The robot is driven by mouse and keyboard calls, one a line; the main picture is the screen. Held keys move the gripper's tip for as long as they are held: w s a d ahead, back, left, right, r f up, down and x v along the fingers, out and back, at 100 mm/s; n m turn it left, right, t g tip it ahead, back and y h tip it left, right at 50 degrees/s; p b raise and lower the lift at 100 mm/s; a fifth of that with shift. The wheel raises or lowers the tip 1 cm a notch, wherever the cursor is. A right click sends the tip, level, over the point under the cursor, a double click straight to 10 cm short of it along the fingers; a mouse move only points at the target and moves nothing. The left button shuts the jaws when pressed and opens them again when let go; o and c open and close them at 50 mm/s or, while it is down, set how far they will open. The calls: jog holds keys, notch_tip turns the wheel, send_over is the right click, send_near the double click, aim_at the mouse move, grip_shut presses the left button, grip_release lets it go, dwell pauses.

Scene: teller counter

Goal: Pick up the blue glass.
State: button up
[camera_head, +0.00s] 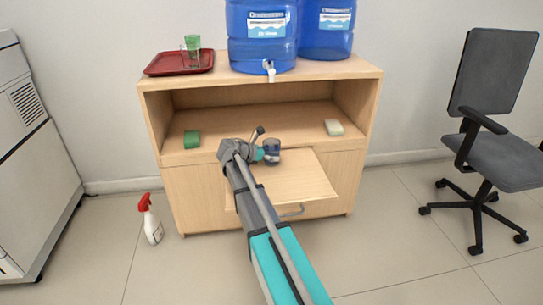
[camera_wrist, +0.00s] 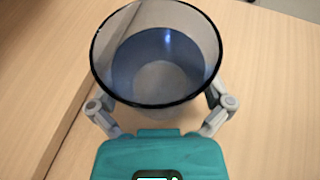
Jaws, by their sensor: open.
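The blue glass (camera_head: 272,148) is upright at the front of the cabinet's lower shelf, by the pale board that juts out there. In the wrist view the glass (camera_wrist: 158,62) is seen from above, with a dark rim and a bluish see-through wall; it looks empty. My gripper (camera_head: 262,154) is low beside the glass on its left in the head view. In the wrist view my gripper (camera_wrist: 160,108) is open, with one finger on each side of the glass. The fingertips are partly hidden by it, and I cannot tell whether they touch.
The shelf (camera_head: 230,128) also holds a green block (camera_head: 192,139) and a pale block (camera_head: 334,127). On top are a red tray (camera_head: 160,71) with a green glass (camera_head: 193,43) and two blue water jugs (camera_head: 262,40). A spray bottle (camera_head: 151,225) and an office chair (camera_head: 495,150) flank the cabinet.

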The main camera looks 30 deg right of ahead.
aim_at(272, 146)
jog(key=c, duration=1)
jog(key=shift+c, duration=0.2)
jog(key=shift+r+p, duration=0.45)
jog(key=shift+r+p, duration=1.25)
jog(key=shift+r, duration=0.05)
jog(key=s+a+r+p, duration=0.7)
jog(key=s+r+p, duration=0.2)
jog(key=s, duration=0.2)
jog(key=shift+s+a+r, duration=0.2)
jog(key=shift+a+r, duration=0.05)
jog(key=shift+a, duration=0.1)
jog(key=shift+s+a+p, duration=0.1)
jog(key=shift+p, duration=0.2)
dwell(0.6)
